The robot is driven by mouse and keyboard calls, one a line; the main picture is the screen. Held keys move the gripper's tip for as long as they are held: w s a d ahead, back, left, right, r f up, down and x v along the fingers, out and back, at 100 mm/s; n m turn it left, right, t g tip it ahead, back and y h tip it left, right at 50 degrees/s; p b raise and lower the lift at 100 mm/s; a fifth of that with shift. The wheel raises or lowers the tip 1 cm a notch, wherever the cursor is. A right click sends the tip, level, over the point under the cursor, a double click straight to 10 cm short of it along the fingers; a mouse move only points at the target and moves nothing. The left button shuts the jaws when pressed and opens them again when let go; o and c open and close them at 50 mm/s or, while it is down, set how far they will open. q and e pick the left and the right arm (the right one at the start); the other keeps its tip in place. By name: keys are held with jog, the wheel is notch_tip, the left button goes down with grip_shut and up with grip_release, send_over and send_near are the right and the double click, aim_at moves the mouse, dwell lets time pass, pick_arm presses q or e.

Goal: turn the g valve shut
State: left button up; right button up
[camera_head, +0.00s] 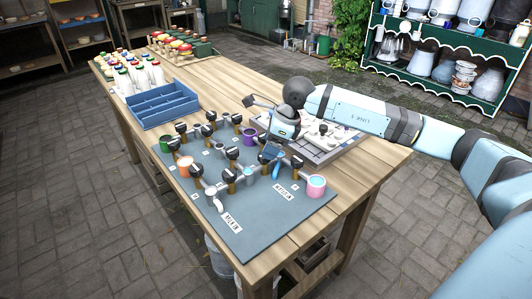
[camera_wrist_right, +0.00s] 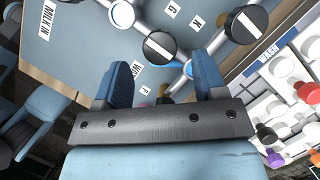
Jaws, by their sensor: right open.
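The valve board (camera_head: 265,212) is a grey-blue mat on the wooden table, with pipes and several black-topped valves. In the right wrist view a small G label (camera_wrist_right: 172,8) and a K label (camera_wrist_right: 195,20) lie on the board. A black knob (camera_wrist_right: 159,47) with a white bar shows beyond the gap between my fingers, and another knob (camera_wrist_right: 245,25) is to its right. I cannot tell for certain which knob belongs to G. My right gripper (camera_head: 268,156) is over the board's right part; its blue fingers (camera_wrist_right: 162,85) are apart with nothing between them. My left gripper is out of view.
A tray with white fittings (camera_head: 318,142) sits right of the board, partly behind my right arm. A blue divided crate (camera_head: 163,107) and bottles (camera_head: 140,76) stand farther left. A pink cup (camera_head: 316,186) is at the board's right edge. Several valves stand close together.

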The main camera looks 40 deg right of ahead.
jog(key=shift+x, duration=1.7)
jog(key=c, duration=0.9)
